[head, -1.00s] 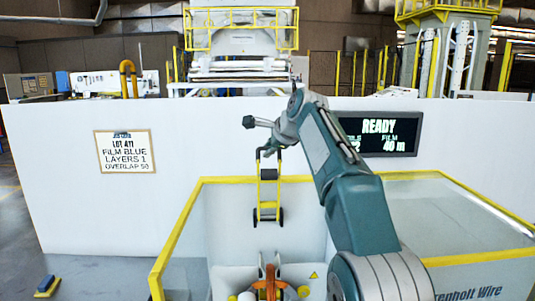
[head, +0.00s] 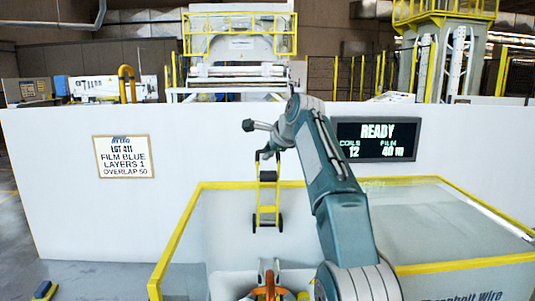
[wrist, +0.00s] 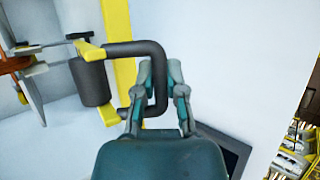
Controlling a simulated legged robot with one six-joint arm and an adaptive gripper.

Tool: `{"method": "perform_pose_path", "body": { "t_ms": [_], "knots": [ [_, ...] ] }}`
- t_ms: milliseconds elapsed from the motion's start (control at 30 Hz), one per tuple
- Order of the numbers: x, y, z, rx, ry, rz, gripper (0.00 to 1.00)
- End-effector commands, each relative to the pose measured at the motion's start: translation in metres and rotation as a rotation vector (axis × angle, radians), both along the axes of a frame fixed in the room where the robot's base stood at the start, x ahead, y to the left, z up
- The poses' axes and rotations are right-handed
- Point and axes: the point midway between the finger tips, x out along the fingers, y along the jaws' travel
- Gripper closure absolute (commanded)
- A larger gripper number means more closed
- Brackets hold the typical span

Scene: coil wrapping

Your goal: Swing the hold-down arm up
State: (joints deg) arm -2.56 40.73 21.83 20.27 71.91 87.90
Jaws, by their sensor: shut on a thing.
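The hold-down arm is a yellow frame (head: 267,200) with black ends, standing steeply inside the yellow-railed enclosure. Its black handle shows in the wrist view (wrist: 160,85) as a C-shaped bar, with a dark roller (wrist: 92,82) between yellow brackets to its left. My gripper (wrist: 161,75) is shut on the upright part of the handle, one finger on each side. In the head view my gripper (head: 268,150) is small and partly hidden by my own wrist at the top of the frame.
Yellow rails (head: 175,245) edge the enclosure. An orange part (head: 268,291) stands at its floor, cut off below. A white wall (head: 70,190) behind carries a lot sign (head: 124,157) and a READY screen (head: 376,139). Discs (wrist: 32,85) show left in the wrist view.

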Motion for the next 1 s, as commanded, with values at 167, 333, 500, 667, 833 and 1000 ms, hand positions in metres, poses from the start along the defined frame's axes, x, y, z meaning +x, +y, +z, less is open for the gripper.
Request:
{"method": "perform_pose_path", "body": {
  "t_ms": [167, 333, 500, 667, 833, 1000],
  "knots": [
    [-0.001, 0.001, 0.002, 0.001, -0.005, 0.002, 0.49],
    [0.000, 0.000, 0.001, 0.000, -0.002, 0.001, 0.49],
    [-0.001, 0.000, 0.002, 0.000, -0.002, -0.001, 0.49],
    [-0.011, -0.006, 0.012, 0.001, -0.003, -0.001, 0.49],
    [-0.033, -0.017, 0.033, 0.000, -0.003, -0.002, 0.49],
    [-0.056, -0.030, 0.055, -0.001, -0.002, -0.001, 0.49]
  ]
}}
